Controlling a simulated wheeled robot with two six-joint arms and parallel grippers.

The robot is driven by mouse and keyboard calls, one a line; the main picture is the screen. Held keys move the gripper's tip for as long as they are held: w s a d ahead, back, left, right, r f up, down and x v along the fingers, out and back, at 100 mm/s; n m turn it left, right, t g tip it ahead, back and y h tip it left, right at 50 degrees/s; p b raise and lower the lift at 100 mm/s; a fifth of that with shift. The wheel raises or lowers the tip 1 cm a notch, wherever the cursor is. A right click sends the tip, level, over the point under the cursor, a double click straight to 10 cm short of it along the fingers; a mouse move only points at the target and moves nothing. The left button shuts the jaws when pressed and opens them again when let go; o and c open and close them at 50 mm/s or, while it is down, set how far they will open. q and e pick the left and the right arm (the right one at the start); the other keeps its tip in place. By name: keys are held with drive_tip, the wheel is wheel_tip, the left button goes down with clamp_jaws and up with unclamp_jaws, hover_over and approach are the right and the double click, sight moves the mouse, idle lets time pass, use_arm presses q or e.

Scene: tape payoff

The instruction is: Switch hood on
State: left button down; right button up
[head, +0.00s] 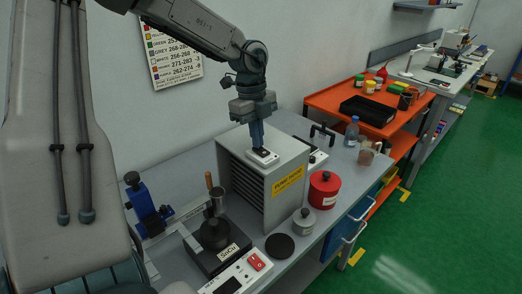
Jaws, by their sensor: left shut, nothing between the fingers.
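The hood (284,200) is a grey box with louvres on one side and a yellow label on its front, standing on the grey bench. A small white switch plate (266,158) with a dark part lies on its top. My left gripper (257,143) points straight down over the hood, shut and empty. Its fingertips are at the switch plate and hide part of it; I cannot tell if they touch it. My right gripper is not in view.
A hot plate with a dark pot (214,235), a white unit with a red switch (255,262), a blue clamp (142,202), a red canister (324,188) and a grey jar (304,221) crowd the bench (177,172). An orange cart (338,97) stands beyond.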

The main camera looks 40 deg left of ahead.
use_arm(q)
drive_tip(key=shift+f, duration=0.25)
drive_tip(key=shift+r, duration=0.15)
drive_tip(key=shift+r+p, duration=1.05)
drive_tip(key=shift+r, duration=2.4)
